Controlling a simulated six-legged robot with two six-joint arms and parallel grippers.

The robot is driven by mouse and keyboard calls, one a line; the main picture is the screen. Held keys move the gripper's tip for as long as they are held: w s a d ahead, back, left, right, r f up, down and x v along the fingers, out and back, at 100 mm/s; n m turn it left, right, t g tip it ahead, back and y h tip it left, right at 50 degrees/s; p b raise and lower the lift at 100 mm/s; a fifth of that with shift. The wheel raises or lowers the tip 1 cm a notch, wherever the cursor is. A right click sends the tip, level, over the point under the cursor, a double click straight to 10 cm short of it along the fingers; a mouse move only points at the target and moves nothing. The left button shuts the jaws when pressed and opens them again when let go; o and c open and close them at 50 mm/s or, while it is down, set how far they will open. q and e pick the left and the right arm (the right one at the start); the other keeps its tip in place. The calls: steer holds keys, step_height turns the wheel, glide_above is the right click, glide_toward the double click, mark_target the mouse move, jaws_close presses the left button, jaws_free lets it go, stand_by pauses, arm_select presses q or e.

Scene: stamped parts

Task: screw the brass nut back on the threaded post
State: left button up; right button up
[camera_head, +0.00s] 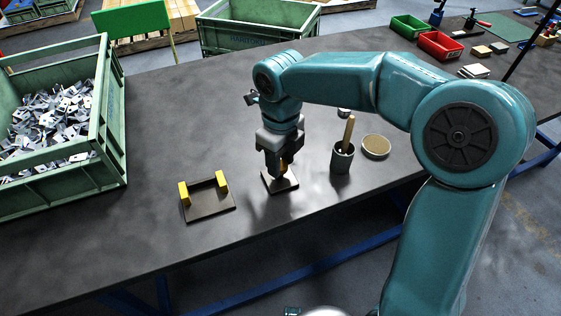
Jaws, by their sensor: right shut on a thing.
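My right gripper (281,172) points down at the middle of the dark workbench and is shut on the brass nut (284,163), of which only a small golden patch shows between the fingers. Directly below is a small square base plate (281,183) lying on the bench. The threaded post is hidden by the fingers, so I cannot tell how the nut sits on it. My left gripper is not in view.
Left of the plate is a dark fixture with yellow uprights (207,197). Right of it stand a grey cup (342,158) holding a wooden handle and a round tan dish (375,147). A green crate (115,110) of stamped parts fills the left. The bench (180,120) behind is clear.

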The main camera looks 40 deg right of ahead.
stand_by(0.3)
steer(key=o, duration=1.1)
steer(key=shift+d, duration=0.1)
steer(key=shift+o, duration=0.2)
steer(key=shift+r, duration=0.1)
step_height(320, 180, up, 16)
steer(key=p, duration=0.4)
